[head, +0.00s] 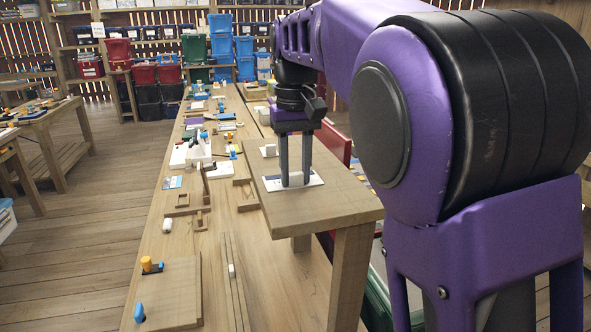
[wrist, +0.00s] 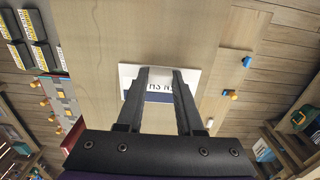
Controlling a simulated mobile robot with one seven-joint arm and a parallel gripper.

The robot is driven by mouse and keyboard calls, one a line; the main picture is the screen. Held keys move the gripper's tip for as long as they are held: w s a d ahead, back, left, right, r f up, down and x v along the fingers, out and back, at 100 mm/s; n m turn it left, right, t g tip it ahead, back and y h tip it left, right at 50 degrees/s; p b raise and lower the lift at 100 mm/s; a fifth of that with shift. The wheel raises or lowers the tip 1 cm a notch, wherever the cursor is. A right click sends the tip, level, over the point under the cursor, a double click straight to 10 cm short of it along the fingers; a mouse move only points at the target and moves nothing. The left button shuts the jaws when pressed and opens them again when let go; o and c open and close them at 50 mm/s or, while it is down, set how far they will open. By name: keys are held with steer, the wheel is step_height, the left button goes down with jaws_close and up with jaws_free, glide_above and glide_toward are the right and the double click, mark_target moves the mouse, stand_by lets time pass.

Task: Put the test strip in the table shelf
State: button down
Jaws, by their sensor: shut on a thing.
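The test strip appears to be the white card with dark lettering and a dark blue band. It shows in the head view (head: 315,180) and the wrist view (wrist: 158,86). It is flat, at the top of the raised wooden table shelf (head: 345,208); I cannot tell whether it rests on it or sits just above. My gripper (head: 295,184) points straight down with both fingers at the card, shut on it. In the wrist view, the fingertips (wrist: 160,72) frame the lettering and cover parts of the card.
A long workbench (head: 185,245) left of the shelf holds many small items, including a wooden board (head: 170,292) in front. A small white piece (head: 268,150) stands behind the card. The shelf's near right part is bare. Stacked bins stand at the back.

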mark_target(295, 173)
steer(key=c, duration=0.5)
jaws_free()
steer(key=shift+c, duration=0.2)
step_height(295, 173, up, 12)
steer(key=p, duration=0.3)
steer(key=shift+r, duration=0.1)
